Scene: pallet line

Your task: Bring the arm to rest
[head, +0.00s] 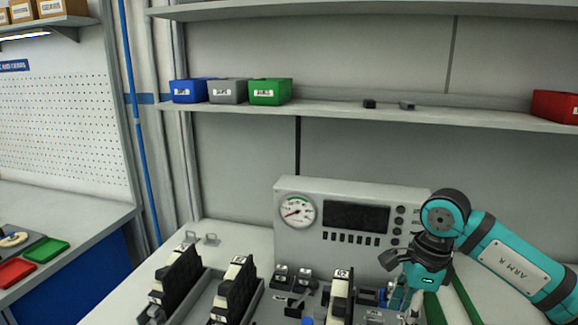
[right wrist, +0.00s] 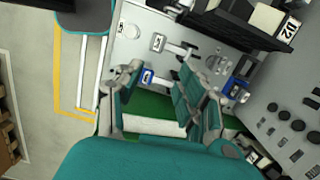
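My left gripper is in neither view.
Black module racks (head: 175,282) stand on the bench to the left of the arm. A shelf above holds blue (head: 194,91), grey (head: 228,91), green (head: 270,92) and red (head: 556,106) bins. A side bench at left carries red (head: 15,272) and green (head: 46,250) trays.

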